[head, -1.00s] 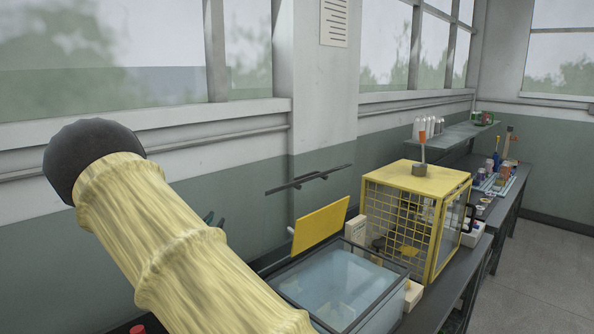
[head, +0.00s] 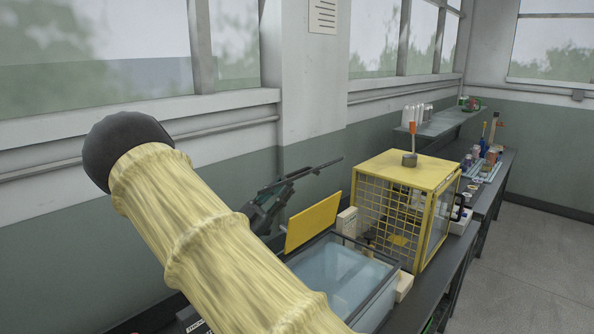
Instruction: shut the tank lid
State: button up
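The tank (head: 391,282) is a glassy box with a dark rim and pale blue contents, on the bench at bottom centre. Its top looks uncovered. A yellow panel (head: 313,222) stands tilted up at its back edge. A thin dark bar (head: 318,168) shows above the panel against the wall; I cannot tell whether the bar or the panel belongs to the lid. My gripper (head: 277,198), dark with green parts, is at the bar's left end, above and left of the panel. I cannot tell whether it touches the bar, and its fingers are unclear.
A yellow mesh cage (head: 408,205) stands right of the tank with an orange-tipped object on top. Small blocks (head: 404,287) sit between them. Bottles and a rack (head: 483,172) are further along the bench. A shelf (head: 444,128) is on the wall. My pale-sleeved arm hides the left.

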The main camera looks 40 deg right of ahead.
aim_at(295, 174)
jog(key=shift+p+x, duration=1.1)
jog(key=shift+x, duration=1.9)
jog(key=shift+a, duration=0.1)
jog(key=shift+c, duration=0.2)
grip_shut()
